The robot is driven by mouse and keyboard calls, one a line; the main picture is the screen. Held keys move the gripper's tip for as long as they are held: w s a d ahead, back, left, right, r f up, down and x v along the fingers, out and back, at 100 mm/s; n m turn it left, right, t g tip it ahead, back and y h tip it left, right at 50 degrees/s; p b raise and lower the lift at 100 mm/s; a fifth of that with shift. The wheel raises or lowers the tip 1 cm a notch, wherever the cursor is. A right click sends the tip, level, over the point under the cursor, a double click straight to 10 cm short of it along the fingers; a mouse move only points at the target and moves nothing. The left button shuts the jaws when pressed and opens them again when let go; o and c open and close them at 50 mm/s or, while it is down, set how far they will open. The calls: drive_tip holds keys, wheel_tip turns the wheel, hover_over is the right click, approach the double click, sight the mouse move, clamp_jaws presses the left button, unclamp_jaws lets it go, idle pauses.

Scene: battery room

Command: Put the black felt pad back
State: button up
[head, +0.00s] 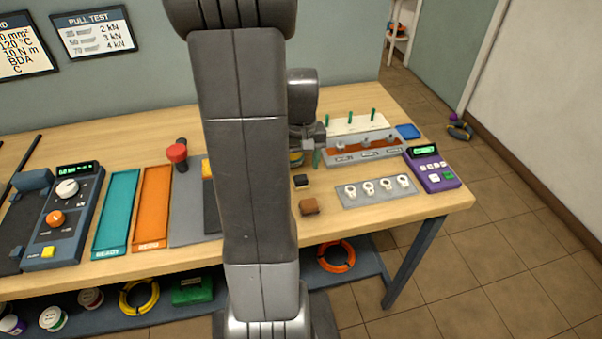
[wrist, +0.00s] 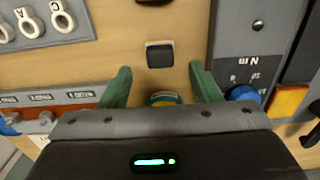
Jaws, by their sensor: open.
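A small dark block with a pale edge (wrist: 159,54), seemingly the black felt pad, lies on the bare wood in the wrist view. In the head view it is the black-topped block (head: 301,181), just right of my arm. My gripper (wrist: 162,84) is open and empty, its green fingers spread wider than the block. The block lies ahead of the fingertips in the wrist view, not touching them. In the head view my gripper (head: 316,158) is partly hidden by my arm; one green finger shows, behind the block.
A brown block (head: 309,206) lies in front of the black one. A grey board with white rings (head: 375,192) and a purple meter (head: 432,168) are to the right. A grey rack (head: 365,150) stands behind. A blue and yellow round thing (wrist: 165,99) lies between the finger bases in view.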

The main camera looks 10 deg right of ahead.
sight(301, 177)
wheel_tip(301, 177, up, 7)
idle(0.3)
idle(1.6)
